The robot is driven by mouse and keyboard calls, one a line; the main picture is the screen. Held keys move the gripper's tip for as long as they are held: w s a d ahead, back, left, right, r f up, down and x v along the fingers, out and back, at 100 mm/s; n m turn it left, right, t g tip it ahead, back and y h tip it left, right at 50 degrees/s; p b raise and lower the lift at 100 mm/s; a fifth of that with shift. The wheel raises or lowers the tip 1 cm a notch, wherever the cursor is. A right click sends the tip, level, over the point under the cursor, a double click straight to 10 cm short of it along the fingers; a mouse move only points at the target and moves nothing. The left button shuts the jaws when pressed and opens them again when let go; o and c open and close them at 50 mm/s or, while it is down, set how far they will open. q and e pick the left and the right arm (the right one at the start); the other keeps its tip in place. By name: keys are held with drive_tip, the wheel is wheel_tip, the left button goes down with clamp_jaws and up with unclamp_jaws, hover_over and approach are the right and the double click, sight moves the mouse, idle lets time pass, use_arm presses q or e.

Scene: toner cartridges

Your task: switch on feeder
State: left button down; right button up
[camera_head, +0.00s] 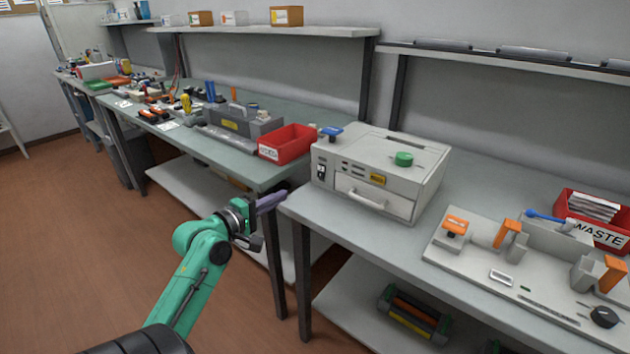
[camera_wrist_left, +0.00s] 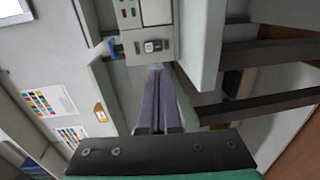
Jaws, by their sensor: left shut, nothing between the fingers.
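The feeder, a light grey box (camera_head: 375,172), stands at the left end of the right bench. Its front has a small black switch (camera_head: 321,171) at the left, a drawer handle, and a green knob on top. My left gripper (camera_head: 284,194) is shut and empty, in front of the gap between the benches, lower than the switch and left of it. In the left wrist view the purple fingers (camera_wrist_left: 158,72) point toward the feeder front, and the switch (camera_wrist_left: 152,46) shows just beyond their tips, apart from them. My right gripper is not in view.
A red bin (camera_head: 287,144) stands on the left bench beside the feeder. The right bench holds a grey fixture board (camera_head: 470,262) with orange clamps and a red waste bin (camera_head: 600,236). A blue knob (camera_head: 331,131) sits near the feeder's back left. Floor at left is clear.

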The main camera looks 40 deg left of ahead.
sight(320, 176)
use_arm(q)
drive_tip(key=w, duration=0.4)
drive_tip(key=w+f, duration=0.1)
drive_tip(key=w, duration=0.8)
drive_tip(key=shift+w+a+f+p, duration=0.15)
drive_tip(key=shift+w+f+p, duration=0.15)
drive_tip(key=shift+f+p, duration=0.05)
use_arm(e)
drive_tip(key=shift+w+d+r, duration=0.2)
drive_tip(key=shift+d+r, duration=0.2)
use_arm(q)
drive_tip(key=shift+w+f+b, duration=0.1)
drive_tip(key=shift+f+b, duration=0.15)
drive_tip(key=shift+b, duration=0.25)
drive_tip(key=shift+r+t, duration=0.2)
drive_tip(key=shift+t, duration=0.1)
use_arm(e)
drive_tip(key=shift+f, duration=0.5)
